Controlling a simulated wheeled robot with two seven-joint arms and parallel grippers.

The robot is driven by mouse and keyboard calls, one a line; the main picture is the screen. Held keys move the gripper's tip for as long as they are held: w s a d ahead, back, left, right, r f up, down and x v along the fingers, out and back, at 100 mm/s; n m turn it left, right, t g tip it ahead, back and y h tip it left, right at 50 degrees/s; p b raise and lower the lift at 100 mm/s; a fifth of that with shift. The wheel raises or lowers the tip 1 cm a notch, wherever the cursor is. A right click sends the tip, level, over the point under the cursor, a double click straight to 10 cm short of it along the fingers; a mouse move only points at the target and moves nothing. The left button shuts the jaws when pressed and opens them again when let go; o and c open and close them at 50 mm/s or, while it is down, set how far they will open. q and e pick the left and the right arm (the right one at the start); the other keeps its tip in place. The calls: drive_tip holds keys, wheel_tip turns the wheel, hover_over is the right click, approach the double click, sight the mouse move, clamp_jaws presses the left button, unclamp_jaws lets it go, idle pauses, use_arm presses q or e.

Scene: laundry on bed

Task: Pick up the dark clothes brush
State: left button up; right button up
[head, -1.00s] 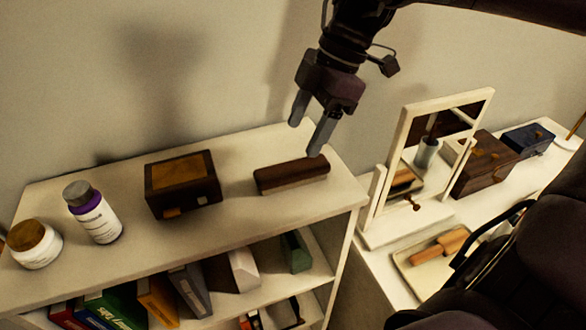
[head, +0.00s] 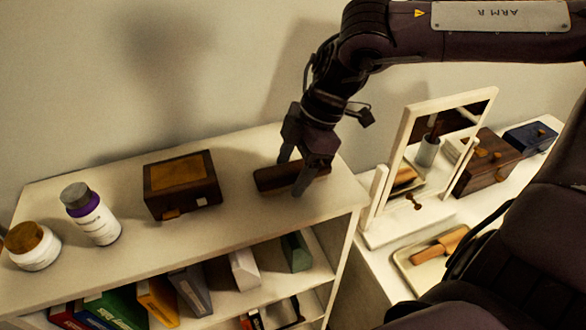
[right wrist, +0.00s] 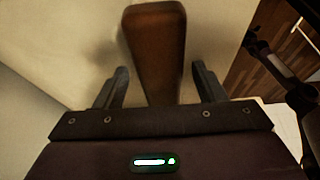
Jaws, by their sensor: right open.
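The dark clothes brush (head: 273,178) lies on top of the white shelf unit (head: 225,216), near its right end. My right gripper (head: 292,178) is lowered over the brush with its fingers open. In the head view one finger is on the far side of the brush and the other on the near side. In the right wrist view the brush (right wrist: 157,50) lies lengthwise between the two open fingers (right wrist: 160,88), with a gap on each side. The gripper body hides part of the brush in the head view. My left gripper is not in view.
A dark wooden box (head: 181,185) stands left of the brush, with a purple-banded bottle (head: 92,214) and a jar (head: 33,246) further left. A framed mirror (head: 428,150) stands to the right on a lower surface. The wall is close behind the shelf.

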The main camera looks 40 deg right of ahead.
drive_tip(key=shift+c, duration=0.3)
drive_tip(key=shift+s, duration=0.1)
drive_tip(key=shift+c, duration=1.3)
drive_tip(key=c, duration=0.8)
drive_tip(key=shift+r, duration=0.15)
wheel_tip(320, 180, up, 16)
drive_tip(key=b, duration=0.3)
wheel_tip(320, 180, up, 5)
hover_over(293, 167)
wheel_tip(293, 167, up, 7)
drive_tip(key=p, duration=0.4)
